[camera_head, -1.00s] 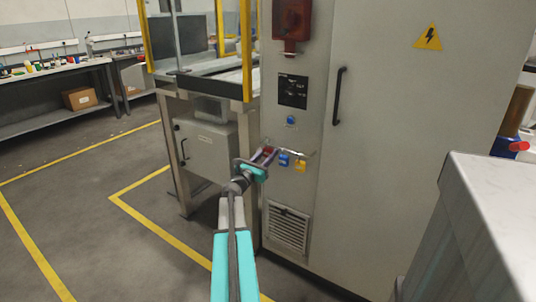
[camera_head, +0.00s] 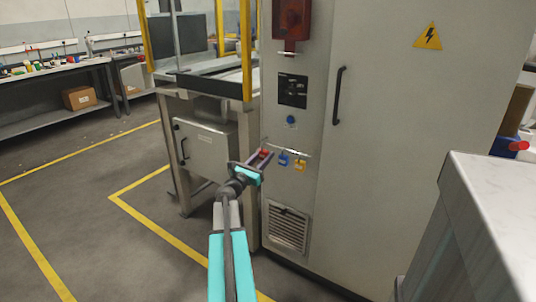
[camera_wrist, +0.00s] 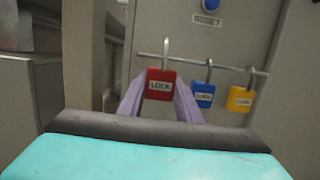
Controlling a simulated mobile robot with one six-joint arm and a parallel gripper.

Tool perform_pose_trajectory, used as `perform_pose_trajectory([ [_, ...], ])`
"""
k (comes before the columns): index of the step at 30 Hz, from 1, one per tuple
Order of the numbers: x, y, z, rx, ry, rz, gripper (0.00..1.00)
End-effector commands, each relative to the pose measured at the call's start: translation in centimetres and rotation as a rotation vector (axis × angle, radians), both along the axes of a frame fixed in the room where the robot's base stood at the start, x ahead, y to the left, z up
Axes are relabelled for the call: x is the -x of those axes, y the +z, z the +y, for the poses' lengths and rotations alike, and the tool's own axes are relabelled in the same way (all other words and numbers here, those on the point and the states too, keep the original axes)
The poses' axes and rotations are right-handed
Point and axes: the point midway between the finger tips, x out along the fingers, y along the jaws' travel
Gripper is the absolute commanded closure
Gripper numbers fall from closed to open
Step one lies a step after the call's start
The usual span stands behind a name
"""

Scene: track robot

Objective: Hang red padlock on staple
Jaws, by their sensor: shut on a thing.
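The red padlock (camera_wrist: 159,85), labelled LOCK, is upright between the two pale purple fingers of my gripper (camera_wrist: 160,92) in the wrist view. My gripper is shut on its body. Its silver shackle (camera_wrist: 166,46) points up and crosses the line of a thin horizontal rail (camera_wrist: 205,63); I cannot tell whether it is around the rail or in front of it. In the head view my gripper (camera_head: 262,159) is at the cabinet front, left of the blue padlock. I cannot clearly make out the staple.
A blue padlock (camera_wrist: 203,95) and a yellow padlock (camera_wrist: 240,98) hang on the rail just right of the red one. Above are a blue button (camera_head: 290,119) and a red switch box (camera_head: 291,20). The grey cabinet (camera_head: 385,180) blocks the front; a pale-topped unit (camera_head: 495,190) stands right.

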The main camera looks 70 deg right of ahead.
Motion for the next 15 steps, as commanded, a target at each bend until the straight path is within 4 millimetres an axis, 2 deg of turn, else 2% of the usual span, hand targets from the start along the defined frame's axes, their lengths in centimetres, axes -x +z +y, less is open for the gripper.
perform_pose_trajectory([
  [15, -0.7, 0.0, 2.7, 0.0, 0.001, 0.001, 0.92],
])
